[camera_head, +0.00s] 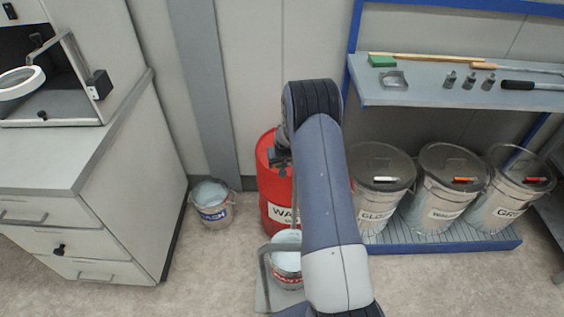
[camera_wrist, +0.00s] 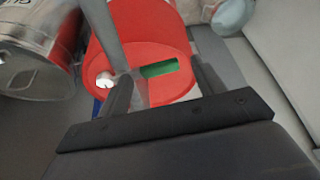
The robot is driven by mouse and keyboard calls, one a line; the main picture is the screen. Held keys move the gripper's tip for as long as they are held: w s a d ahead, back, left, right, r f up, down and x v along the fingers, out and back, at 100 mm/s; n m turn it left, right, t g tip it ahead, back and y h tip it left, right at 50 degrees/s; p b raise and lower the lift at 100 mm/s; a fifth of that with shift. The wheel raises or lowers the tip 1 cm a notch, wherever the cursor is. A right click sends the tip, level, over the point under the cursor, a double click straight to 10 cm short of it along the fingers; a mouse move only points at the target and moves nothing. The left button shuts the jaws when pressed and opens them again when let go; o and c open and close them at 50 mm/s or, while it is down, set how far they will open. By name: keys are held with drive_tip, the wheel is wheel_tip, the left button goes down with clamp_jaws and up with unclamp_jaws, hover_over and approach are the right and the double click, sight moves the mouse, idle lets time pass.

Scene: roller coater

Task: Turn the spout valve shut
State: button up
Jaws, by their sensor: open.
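A red drum (camera_head: 271,190) with a white label stands against the back wall; my arm hides its right part. It shows in the wrist view as a red cylinder (camera_wrist: 150,28) with a green patch (camera_wrist: 160,68) and a small white round part (camera_wrist: 105,80). A grey bar (camera_wrist: 101,22) crosses in front of it. My gripper (camera_wrist: 160,70) is open, its two dark fingers apart in front of the drum's end. In the head view my arm mostly hides the gripper. I cannot make out the spout valve clearly in either view.
A small bucket (camera_head: 287,264) stands in front of the drum beside a bent grey bar (camera_head: 264,272). A wash bucket (camera_head: 211,206) is to the left, near the drawer cabinet (camera_head: 110,225). Lidded bins (camera_head: 375,205) stand on a low rack at right, under a shelf (camera_head: 430,95).

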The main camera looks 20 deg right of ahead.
drive_tip(key=c, duration=1.4)
drive_tip(key=w+m+b, duration=0.1)
drive_tip(key=m+b, duration=0.1)
drive_tip(key=b, duration=0.1)
drive_tip(key=shift+f+h, duration=0.15)
drive_tip(key=shift+h, duration=0.25)
drive_tip(key=shift+w+m+b, duration=0.1)
drive_tip(key=shift+m+b, duration=0.25)
drive_tip(key=shift+m, duration=0.05)
drive_tip(key=shift+r, duration=0.2)
drive_tip(key=o, duration=1.4)
